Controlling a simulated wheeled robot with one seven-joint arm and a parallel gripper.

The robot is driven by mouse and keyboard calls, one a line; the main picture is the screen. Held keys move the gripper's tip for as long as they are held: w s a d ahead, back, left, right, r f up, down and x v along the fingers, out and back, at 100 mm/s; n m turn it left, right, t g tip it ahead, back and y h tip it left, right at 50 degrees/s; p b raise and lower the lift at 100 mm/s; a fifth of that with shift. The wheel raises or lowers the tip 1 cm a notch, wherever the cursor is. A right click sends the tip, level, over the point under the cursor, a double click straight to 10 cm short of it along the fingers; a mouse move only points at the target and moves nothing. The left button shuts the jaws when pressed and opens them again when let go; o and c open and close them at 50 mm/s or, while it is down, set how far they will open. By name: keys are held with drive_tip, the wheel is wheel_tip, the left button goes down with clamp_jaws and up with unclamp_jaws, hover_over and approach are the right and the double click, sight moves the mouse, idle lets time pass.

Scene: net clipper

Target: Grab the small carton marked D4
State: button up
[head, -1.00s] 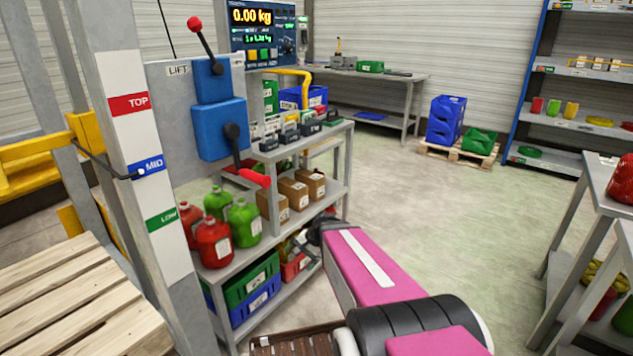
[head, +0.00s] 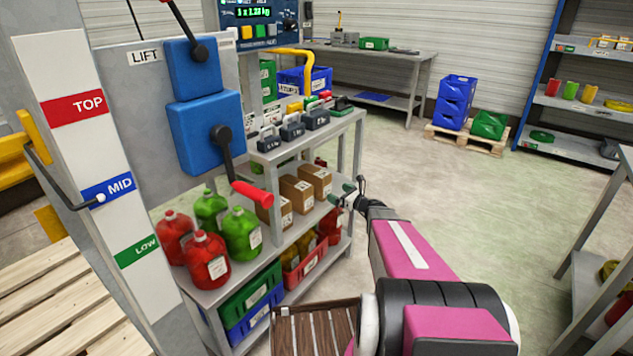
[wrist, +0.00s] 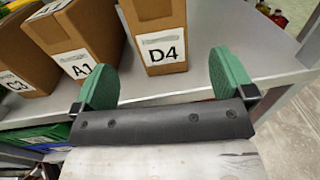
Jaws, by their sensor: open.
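The small carton marked D4 (wrist: 160,30) is a brown box with a white label. It stands upright on the grey middle shelf, at the right end of a row of three cartons, and in the head view it is the farthest one (head: 317,180). My gripper (wrist: 164,76) is open and empty, with green fingers. D4 stands just beyond the fingers and between them in the wrist view, apart from both. In the head view my gripper (head: 340,194) is at the shelf's front edge. The top of D4 is cut off in the wrist view.
The carton marked A1 (wrist: 80,35) stands close left of D4, near the left finger. The carton marked C3 (wrist: 20,55) is farther left. Red and green jugs (head: 240,233) share the shelf. Weights (head: 293,131) sit on the shelf above. The shelf right of D4 is clear.

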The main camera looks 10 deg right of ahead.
sight(327, 187)
drive_tip(key=x, duration=1)
drive_tip(key=shift+w+f, duration=0.1)
drive_tip(key=shift+f, duration=0.15)
drive_tip(key=c, duration=1.4)
drive_tip(key=shift+r, duration=0.1)
drive_tip(key=shift+c, duration=1.4)
drive_tip(key=shift+r, duration=0.1)
